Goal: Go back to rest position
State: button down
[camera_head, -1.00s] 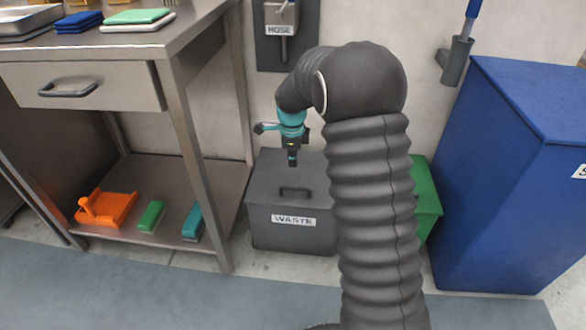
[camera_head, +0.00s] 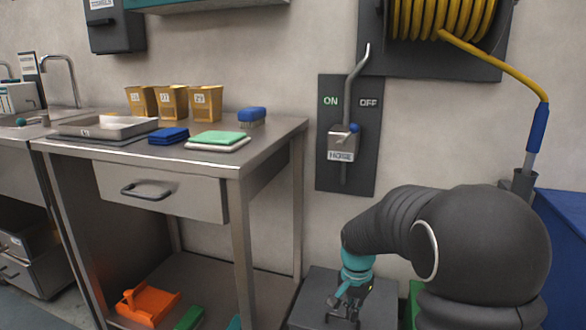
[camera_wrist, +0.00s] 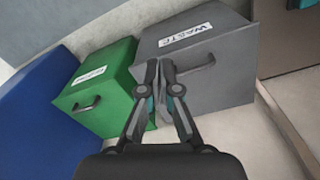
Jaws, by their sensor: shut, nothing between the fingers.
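My gripper (camera_head: 345,310) is low in the camera_head view, above the grey waste bin (camera_head: 385,305). In the camera_wrist view my gripper (camera_wrist: 157,64) is shut and empty, its fingertips together in front of the waste bin (camera_wrist: 225,75). I cannot tell whether it touches the bin. The bin's lid is closed, with a dark handle and a "WASTE" label. My black ribbed arm reaches up and over from the right in the camera_head view.
A steel table (camera_head: 285,128) stands left of my arm, holding yellow cups (camera_head: 205,103), folded cloths (camera_head: 217,138) and a blue brush (camera_head: 251,116). A hose lever panel (camera_head: 345,170) and yellow hose reel (camera_head: 440,20) are on the wall. A green bin (camera_wrist: 95,88) and blue bin (camera_wrist: 40,115) stand nearby.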

jog(key=s+r+n+t, duration=0.1)
jog(key=s+r+n, duration=0.1)
jog(key=s+r, duration=0.3)
jog(key=s+r+n+t, duration=0.2)
jog(key=s+r, duration=0.3)
jog(key=s, duration=0.7)
jog(key=s+d+r+n+t, duration=0.1)
jog(key=s+r+n+t, duration=0.1)
jog(key=s+r, duration=0.3)
jog(key=shift+s+n, duration=0.9)
jog(key=shift+s, duration=0.9)
